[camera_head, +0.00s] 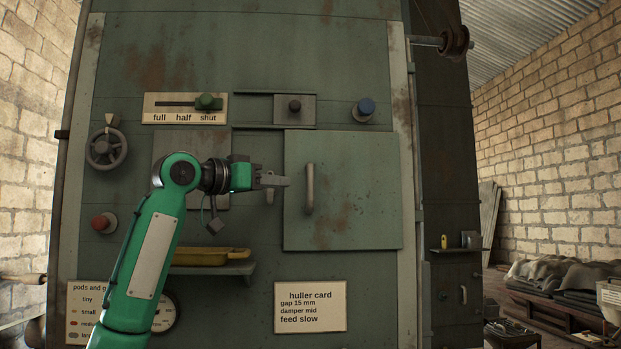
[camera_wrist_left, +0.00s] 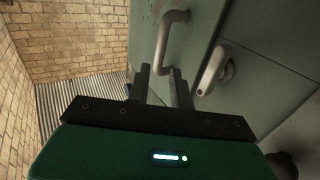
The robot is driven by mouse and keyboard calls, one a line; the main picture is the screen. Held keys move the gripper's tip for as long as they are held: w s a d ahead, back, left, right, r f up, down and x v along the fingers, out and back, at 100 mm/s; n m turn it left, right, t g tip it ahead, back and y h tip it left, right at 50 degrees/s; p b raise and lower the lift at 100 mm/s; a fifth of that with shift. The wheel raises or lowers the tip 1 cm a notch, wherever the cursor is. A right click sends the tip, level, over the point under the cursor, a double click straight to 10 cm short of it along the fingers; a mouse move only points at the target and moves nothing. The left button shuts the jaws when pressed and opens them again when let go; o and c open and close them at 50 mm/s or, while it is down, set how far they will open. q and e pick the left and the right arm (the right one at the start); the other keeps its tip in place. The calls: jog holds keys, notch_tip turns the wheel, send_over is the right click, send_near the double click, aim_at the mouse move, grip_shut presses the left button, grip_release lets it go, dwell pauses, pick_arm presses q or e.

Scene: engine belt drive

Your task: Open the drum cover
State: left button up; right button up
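The drum cover (camera_head: 343,225) is a square green-grey, rust-marked panel on the machine front. It looks shut against the front. Its upright bar handle (camera_head: 310,190) is near its left edge; the handle also shows in the left wrist view (camera_wrist_left: 163,42). My left gripper (camera_head: 286,181) is just left of the handle. In the left wrist view its two fingers (camera_wrist_left: 160,78) are apart, with the handle's near end showing beyond the gap; I see no grip on it. A grey latch-like lever (camera_wrist_left: 212,72) is beside the fingers. My right gripper is out of view.
Above the cover are a slider marked full, half, shut with a green knob (camera_head: 207,102), a dark knob (camera_head: 295,105) and a blue knob (camera_head: 363,109). A handwheel (camera_head: 106,148) and red knob (camera_head: 103,222) are left. A yellow tray (camera_head: 205,257) sits on a shelf below my arm.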

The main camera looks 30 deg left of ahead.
aim_at(310, 185)
pick_arm(q)
jog(key=p+x, duration=0.4)
jog(key=x, duration=0.5)
jog(key=shift+r, duration=0.1)
jog(key=shift+w+d+p, duration=0.15)
jog(key=shift+w+p, duration=0.2)
jog(key=shift+w, duration=0.1)
grip_shut()
